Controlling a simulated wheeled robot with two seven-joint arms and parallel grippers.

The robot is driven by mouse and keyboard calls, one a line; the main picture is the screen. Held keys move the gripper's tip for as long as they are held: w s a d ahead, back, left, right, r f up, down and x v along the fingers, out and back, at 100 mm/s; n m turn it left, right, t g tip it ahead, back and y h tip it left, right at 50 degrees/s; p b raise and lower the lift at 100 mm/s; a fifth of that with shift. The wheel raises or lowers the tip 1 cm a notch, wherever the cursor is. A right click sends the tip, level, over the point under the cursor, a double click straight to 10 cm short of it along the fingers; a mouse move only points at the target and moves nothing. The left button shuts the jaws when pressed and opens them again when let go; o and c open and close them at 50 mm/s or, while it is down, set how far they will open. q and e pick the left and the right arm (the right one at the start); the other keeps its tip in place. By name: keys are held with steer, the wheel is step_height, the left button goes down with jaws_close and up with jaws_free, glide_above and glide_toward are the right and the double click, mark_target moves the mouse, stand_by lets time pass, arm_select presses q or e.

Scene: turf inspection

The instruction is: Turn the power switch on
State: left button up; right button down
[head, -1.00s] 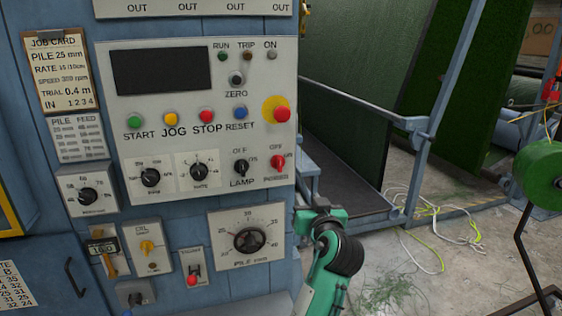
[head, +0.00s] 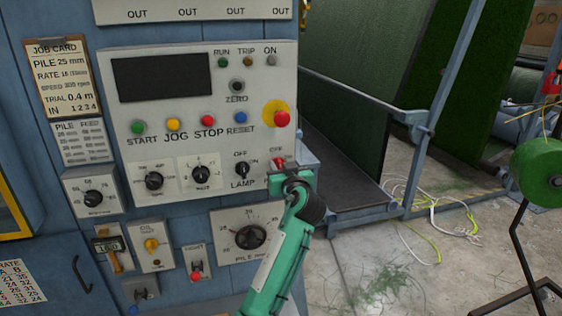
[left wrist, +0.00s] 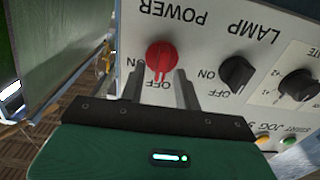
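The red power switch (head: 279,163) is a rotary knob at the lower right of the control panel (head: 160,118), partly covered by my left gripper (head: 286,172) in the head view. In the left wrist view, turned upside down, the switch (left wrist: 161,58) sits beneath the word POWER, between ON and OFF marks. Its bar appears to point at OFF. My left gripper (left wrist: 159,76) is open, with its two grey fingertips at either side of the knob. Contact cannot be made out. My right gripper is not in view.
The black lamp switch (head: 241,170) is close beside the power switch. A red button on a yellow disc (head: 281,118) is just above. The pile dial (head: 250,235) is below. A blue frame (head: 428,150) and loose cords (head: 425,212) are to the right.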

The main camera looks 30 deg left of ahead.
arm_select(q)
steer(key=shift+w+a, duration=0.15)
steer(key=shift+a, duration=0.05)
jaws_close()
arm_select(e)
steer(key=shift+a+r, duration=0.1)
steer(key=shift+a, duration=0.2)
